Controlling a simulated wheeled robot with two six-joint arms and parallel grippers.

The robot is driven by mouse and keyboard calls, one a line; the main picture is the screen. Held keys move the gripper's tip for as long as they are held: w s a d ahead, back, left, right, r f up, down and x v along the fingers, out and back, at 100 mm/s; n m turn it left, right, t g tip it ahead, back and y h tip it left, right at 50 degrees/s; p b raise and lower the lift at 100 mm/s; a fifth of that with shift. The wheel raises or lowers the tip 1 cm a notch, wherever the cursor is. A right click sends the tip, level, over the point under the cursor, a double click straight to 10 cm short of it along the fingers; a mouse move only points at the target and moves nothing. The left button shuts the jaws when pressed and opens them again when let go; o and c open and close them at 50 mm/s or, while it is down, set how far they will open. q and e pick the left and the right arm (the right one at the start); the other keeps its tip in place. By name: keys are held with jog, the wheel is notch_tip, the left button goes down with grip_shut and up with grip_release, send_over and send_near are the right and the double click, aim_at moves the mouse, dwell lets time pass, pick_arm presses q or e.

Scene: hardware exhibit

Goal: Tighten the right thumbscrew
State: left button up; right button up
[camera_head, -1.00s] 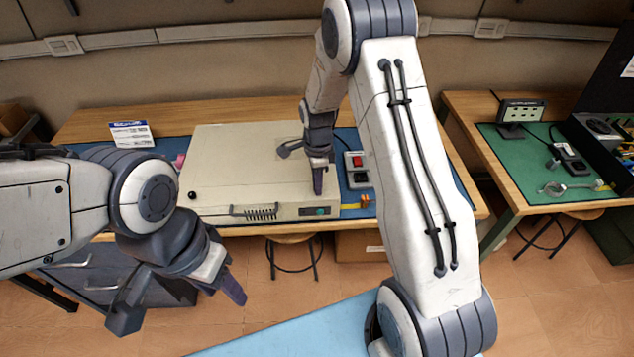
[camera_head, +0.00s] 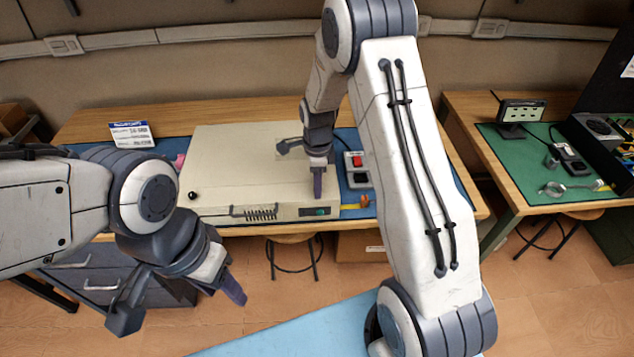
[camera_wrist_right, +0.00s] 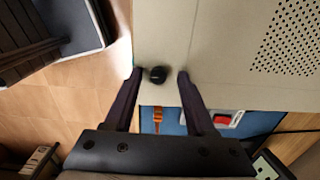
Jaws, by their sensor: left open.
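The beige equipment case (camera_head: 235,165) lies flat on the blue mat of the bench. Its right thumbscrew is a small black knob, seen in the right wrist view (camera_wrist_right: 157,74); in the head view it is hidden behind my right gripper. My right gripper (camera_head: 318,196) points down over the case's front right corner. In the wrist view its two fingers (camera_wrist_right: 160,73) are apart, one on each side of the knob, with gaps showing. A second black knob (camera_head: 192,196) is at the case's front left corner. My left gripper (camera_head: 185,315) is open and empty, in front of the bench.
A box with a red switch (camera_head: 355,164) stands on the mat right of the case. A small sign (camera_head: 131,134) stands at the back left. A second bench with a green mat (camera_head: 540,185) is at right. Stools are below the bench front.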

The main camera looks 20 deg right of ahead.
notch_tip(320, 180, up, 10)
jog(key=b, duration=0.1)
jog(key=shift+r+b, duration=0.25)
jog(key=shift+b, duration=0.05)
dwell(0.3)
